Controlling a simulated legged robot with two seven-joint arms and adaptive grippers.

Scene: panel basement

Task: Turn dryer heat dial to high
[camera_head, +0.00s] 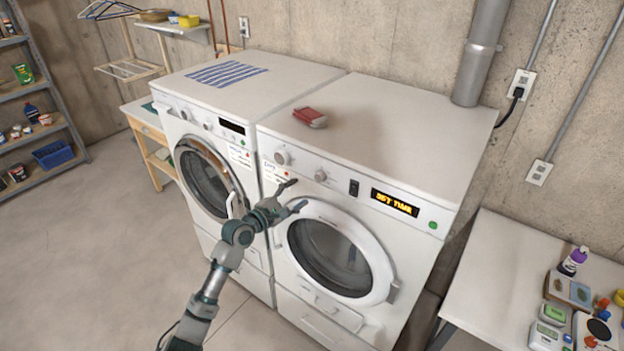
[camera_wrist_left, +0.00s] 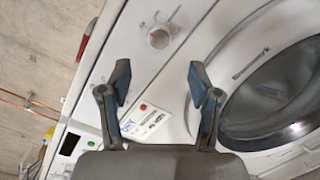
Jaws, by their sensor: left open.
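The dryer (camera_head: 345,190) is the right one of two white front-loading machines. Its panel has two pale round dials, a left dial (camera_head: 281,156) and a right dial (camera_head: 320,175); their markings are too small to read. My left gripper (camera_head: 297,194) is open and empty in front of the dryer, below the dials and near the door's upper left. In the left wrist view a dial (camera_wrist_left: 159,37) lies ahead, between and beyond the open fingers (camera_wrist_left: 158,75), not touched. Its pointer setting is unclear. My right gripper is not in view.
The dryer's display (camera_head: 395,202) reads "SET TIME", beside a dark switch (camera_head: 354,187) and a green button (camera_head: 433,225). The round door (camera_head: 335,250) is shut. A red item (camera_head: 310,117) lies on top. The washer (camera_head: 210,150) adjoins on the left; a table (camera_head: 500,270) stands right.

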